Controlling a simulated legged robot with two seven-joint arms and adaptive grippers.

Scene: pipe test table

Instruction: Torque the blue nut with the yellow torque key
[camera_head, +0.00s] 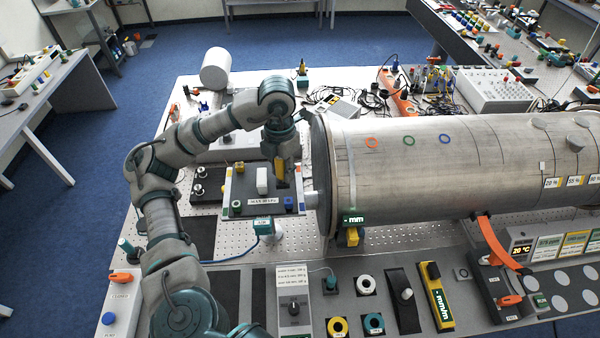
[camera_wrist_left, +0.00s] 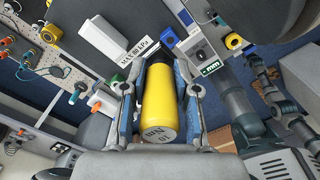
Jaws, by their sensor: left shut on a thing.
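The yellow torque key (camera_head: 279,165) is upright in my left gripper (camera_head: 285,172), above the right part of a grey plate (camera_head: 232,186). In the left wrist view, both fingers of the gripper (camera_wrist_left: 160,95) press on the sides of the key (camera_wrist_left: 158,105). The blue nut (camera_head: 288,203) is at the plate's front right corner. In the left wrist view, the nut (camera_wrist_left: 168,38) shows just beyond the key's far end. The key's lower tip is partly hidden, and the key looks apart from the nut. My right gripper is out of view.
A white block (camera_head: 262,180) stands on the plate beside the key. A green nut (camera_head: 237,206) and a yellow nut (camera_head: 240,168) are at other corners. The large metal pipe (camera_head: 440,170) is close on the right. A teal-and-white fitting (camera_head: 266,229) stands in front.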

